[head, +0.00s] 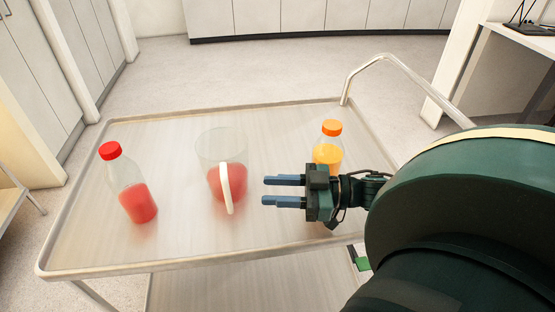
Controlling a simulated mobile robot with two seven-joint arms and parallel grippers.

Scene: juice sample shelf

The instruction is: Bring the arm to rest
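My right gripper (284,191) reaches in from the right over the front part of the cart. Its two blue fingers are apart with nothing between them, pointing left. A clear pitcher (219,152) with red juice and a white handle stands left of the fingertips, apart from them. A bottle with an orange cap and orange juice (328,154) stands behind the gripper, its lower part hidden by it. A bottle with a red cap and red juice (132,187) stands upright at the left. My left gripper is out of view.
The cart's top (180,243) has a raised rim and a metal push handle (386,62) at the back right. A desk (520,38) stands at the far right. White cabinets line the back and left. The cart's front middle is clear.

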